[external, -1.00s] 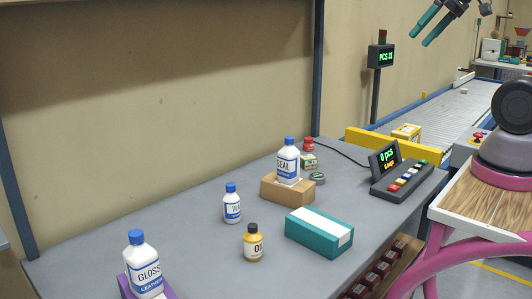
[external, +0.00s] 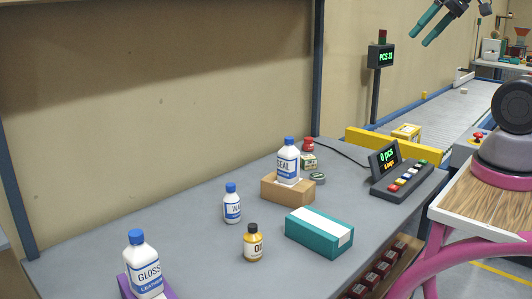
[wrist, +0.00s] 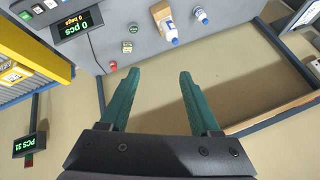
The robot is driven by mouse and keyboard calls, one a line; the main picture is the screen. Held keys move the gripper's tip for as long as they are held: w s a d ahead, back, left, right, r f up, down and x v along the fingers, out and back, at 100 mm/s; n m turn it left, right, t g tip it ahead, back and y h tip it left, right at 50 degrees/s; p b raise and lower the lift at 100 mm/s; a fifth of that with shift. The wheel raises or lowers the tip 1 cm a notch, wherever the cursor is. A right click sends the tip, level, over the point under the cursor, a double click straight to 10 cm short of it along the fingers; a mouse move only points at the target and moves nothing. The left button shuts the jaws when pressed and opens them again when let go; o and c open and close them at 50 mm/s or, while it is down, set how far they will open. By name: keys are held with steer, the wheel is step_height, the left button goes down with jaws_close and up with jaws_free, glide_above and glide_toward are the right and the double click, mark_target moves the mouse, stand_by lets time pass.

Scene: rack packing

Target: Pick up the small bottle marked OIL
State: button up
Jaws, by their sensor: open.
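The small OIL bottle (external: 253,243) is amber with a black cap and a pale label. It stands upright on the grey table (external: 190,250), left of a teal box. My gripper (external: 433,30) is at the top right of the external view, high above the table and far from the bottle. In the wrist view its two teal fingers (wrist: 157,85) are spread apart with nothing between them. I cannot make out the OIL bottle in the wrist view.
A white-and-blue bottle (external: 232,204) stands behind the OIL bottle. The teal box (external: 319,234) lies to its right. A GLOSS bottle (external: 143,266) is front left. A keypad display (external: 385,158) is at right.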

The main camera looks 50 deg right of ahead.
mark_target(256, 226)
stand_by(0.6)
steer(key=w+a+f+m+g+y, duration=0.35)
steer(key=w+a+f, duration=0.4)
steer(key=a, duration=0.25)
steer(key=w+a+f+m+g+y, duration=0.2)
steer(key=w+a+f+g+y, duration=0.2)
steer(key=w+a+f, duration=0.45)
steer(key=w+a+f+m+y, duration=0.2)
steer(key=a+f+m, duration=0.3)
steer(key=f, duration=0.7)
steer(key=w+a+f+m+y, duration=0.2)
steer(key=a+f+m, duration=0.2)
steer(key=a+f, duration=0.55)
steer(key=shift+t, duration=0.35)
steer(key=a+f, duration=0.3)
steer(key=a, duration=0.1)
steer(key=a+f, duration=0.3)
steer(key=f, duration=0.1)
steer(key=shift+w+a, duration=0.1)
steer(key=shift+a, duration=0.3)
jaws_close()
